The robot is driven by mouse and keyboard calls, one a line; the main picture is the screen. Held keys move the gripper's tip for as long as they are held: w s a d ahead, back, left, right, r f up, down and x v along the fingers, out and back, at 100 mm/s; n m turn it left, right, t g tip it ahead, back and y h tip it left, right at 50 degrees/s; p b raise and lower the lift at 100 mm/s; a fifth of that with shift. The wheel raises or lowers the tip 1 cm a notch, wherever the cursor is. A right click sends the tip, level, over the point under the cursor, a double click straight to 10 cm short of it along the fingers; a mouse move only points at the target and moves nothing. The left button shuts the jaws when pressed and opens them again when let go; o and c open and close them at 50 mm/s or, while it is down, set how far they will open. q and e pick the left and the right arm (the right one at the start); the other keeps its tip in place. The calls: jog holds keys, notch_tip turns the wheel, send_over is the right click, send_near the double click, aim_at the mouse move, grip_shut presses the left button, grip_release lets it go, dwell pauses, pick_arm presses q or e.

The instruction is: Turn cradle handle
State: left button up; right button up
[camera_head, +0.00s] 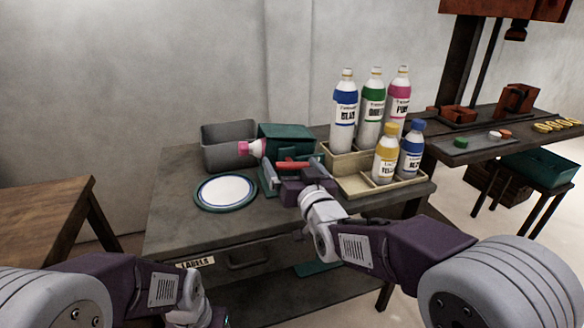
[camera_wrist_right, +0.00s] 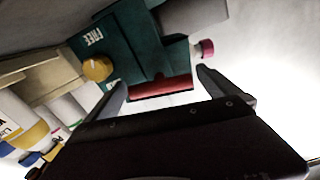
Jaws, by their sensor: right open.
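The cradle (camera_head: 288,135) is a teal device on the grey table, with a red handle bar (camera_head: 292,164) at its front. In the right wrist view the red handle (camera_wrist_right: 160,88) lies crosswise between the fingertips of my right gripper (camera_wrist_right: 168,95). My right gripper (camera_head: 290,175) is open around or just short of the bar; contact cannot be told. A pink-capped thing (camera_head: 250,148) sticks out at the cradle's left, its body mostly hidden. The teal body (camera_wrist_right: 120,50) bears the word FREE and a yellow knob (camera_wrist_right: 97,68). My left gripper (camera_head: 200,312) is low at the bottom edge, its jaws unclear.
A grey bin (camera_head: 222,150) stands behind left of the cradle. A white plate with a blue-green rim (camera_head: 225,192) lies at the left. A beige rack (camera_head: 355,180) with several labelled bottles stands close on the right. The table's front left is clear.

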jog(key=c, duration=1)
jog(key=m+b, duration=0.2)
jog(key=m, duration=0.2)
jog(key=shift+f, duration=0.15)
jog(key=m+b, duration=0.2)
jog(key=m, duration=0.2)
jog(key=shift+m+b, duration=0.3)
jog(key=shift+b, duration=0.05)
jog(key=m+b, duration=0.2)
jog(key=m, duration=0.1)
jog(key=shift+f, duration=0.1)
jog(key=shift+m+b, duration=1.5)
jog(key=shift+m, duration=0.6)
